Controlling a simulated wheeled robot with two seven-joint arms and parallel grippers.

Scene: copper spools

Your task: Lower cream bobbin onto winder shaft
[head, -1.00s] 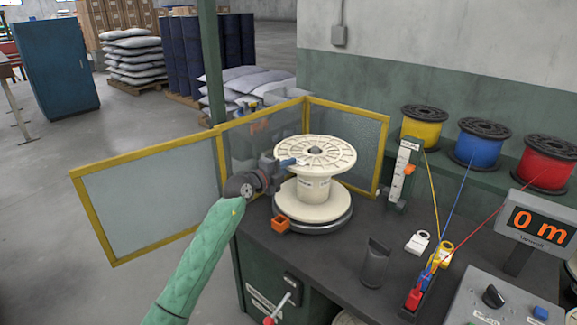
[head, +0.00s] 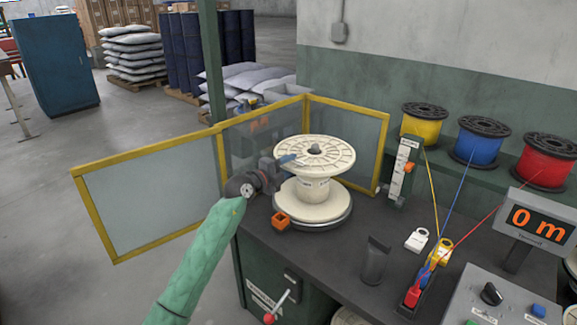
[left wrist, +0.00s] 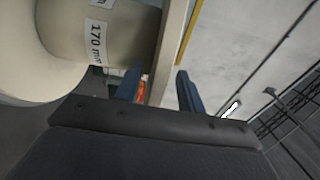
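The cream bobbin (head: 313,188) stands upright on the round winder plate (head: 318,225) on the bench. A grey shaft tip (head: 315,148) shows in the hole of its top flange. My left gripper (head: 287,160) is at the left edge of that flange. In the left wrist view, the bobbin (left wrist: 115,35) has a "170 mm" label. The blue fingers (left wrist: 158,88) stand apart, one on each side of the flange edge, with gaps showing, so the gripper looks open. The lower shaft is hidden inside the bobbin. My right gripper is not in view.
Yellow-framed guard panels (head: 150,195) stand behind and left of the bobbin. An orange square part (head: 281,220) is by the plate. A gauge post (head: 402,170), wire guides (head: 428,270) and a "0 m" display (head: 537,222) are to the right.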

